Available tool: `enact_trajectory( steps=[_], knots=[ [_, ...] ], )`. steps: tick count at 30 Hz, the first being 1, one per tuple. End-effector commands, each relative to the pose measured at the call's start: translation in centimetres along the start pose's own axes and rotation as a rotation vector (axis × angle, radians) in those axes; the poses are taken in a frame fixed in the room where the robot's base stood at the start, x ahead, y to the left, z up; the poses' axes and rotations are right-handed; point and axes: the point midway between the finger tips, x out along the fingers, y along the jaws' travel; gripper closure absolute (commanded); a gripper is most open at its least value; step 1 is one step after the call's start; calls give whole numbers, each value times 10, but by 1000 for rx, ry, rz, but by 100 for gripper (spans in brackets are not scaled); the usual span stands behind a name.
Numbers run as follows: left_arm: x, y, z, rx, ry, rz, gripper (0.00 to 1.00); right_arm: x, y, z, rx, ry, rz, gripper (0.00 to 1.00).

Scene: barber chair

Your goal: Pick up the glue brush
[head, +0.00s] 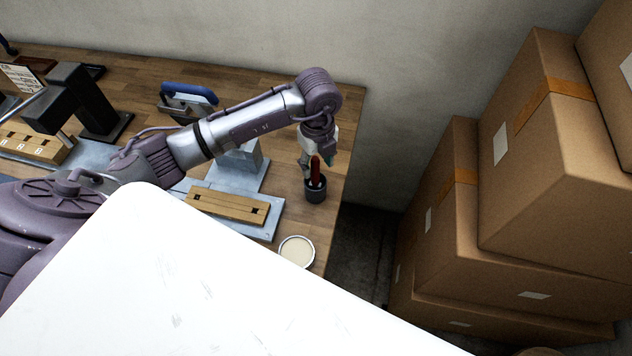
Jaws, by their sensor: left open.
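The glue brush (315,168) stands upright in a small dark cup (316,191) near the right end of the wooden workbench. Its handle is reddish brown; its lower part is hidden in the cup. My left gripper (314,167) is at the brush handle, just above the cup, with its fingers pointing down and open. I cannot tell whether the fingers touch the handle. My right gripper is not in view.
A round tin of pale paste (297,251) sits near the bench's front right. A wooden block (228,206) lies on a grey metal plate. A blue-handled tool (188,94) is behind my arm. Stacked cardboard boxes (560,150) stand right, beyond a floor gap.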

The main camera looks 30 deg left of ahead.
Motion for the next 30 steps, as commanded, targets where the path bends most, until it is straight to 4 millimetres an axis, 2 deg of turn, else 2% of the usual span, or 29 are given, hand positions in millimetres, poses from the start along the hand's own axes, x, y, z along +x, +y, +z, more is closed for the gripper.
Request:
enact_trajectory(
  steps=[1, 3, 6, 11, 15, 19, 28, 30],
  knots=[
    [4, 0, 0, 0, 0, 0, 48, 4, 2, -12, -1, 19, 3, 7],
    [12, 1, 1, -1, 1, 0, 48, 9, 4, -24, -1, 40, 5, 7],
    [29, 2, 3, -2, 1, 0, 48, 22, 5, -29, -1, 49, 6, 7],
    [50, 2, 4, 1, 0, -1, 48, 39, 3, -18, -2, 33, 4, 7],
    [50, 2, 4, 1, 0, -1, 48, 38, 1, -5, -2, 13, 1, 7],
    [49, 2, 4, 1, 0, -1, 50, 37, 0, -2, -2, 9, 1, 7],
    [49, 2, 4, 0, 0, -1, 100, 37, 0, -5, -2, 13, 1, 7],
    [49, 2, 4, 0, -1, -1, 100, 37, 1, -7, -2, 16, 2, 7]
  ],
)
